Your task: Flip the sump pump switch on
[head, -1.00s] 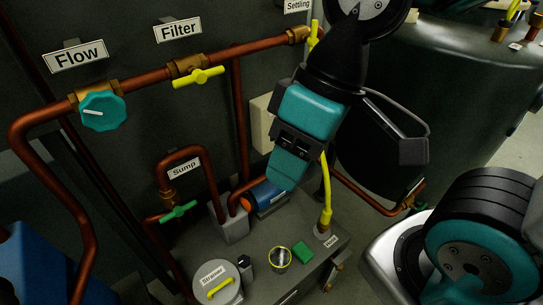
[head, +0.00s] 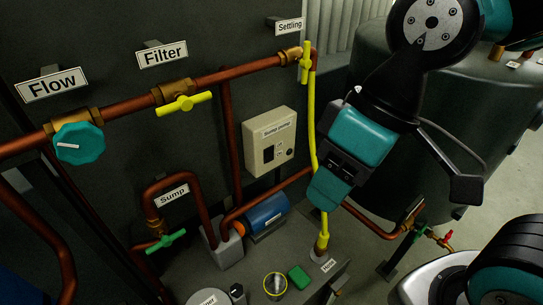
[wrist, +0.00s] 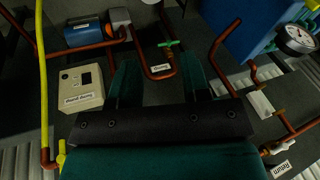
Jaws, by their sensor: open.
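The sump pump switch box (head: 269,141) is a beige box labelled "Sump pump" on the dark wall. A dark switch (head: 268,154) sits on its face; its on or off position is too small to tell. The box also shows in the wrist view (wrist: 82,88), left of my fingers. My gripper (head: 328,192) is open and empty, right of and below the box in the head view, apart from it. In the wrist view my gripper's two teal fingers (wrist: 160,80) stand apart with nothing held between them.
A yellow hose (head: 310,110) hangs between the box and my arm in the head view. Copper pipes (head: 232,125) run around the box. The blue pump (head: 267,213) sits below it. A large dark tank (head: 460,110) stands at the right.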

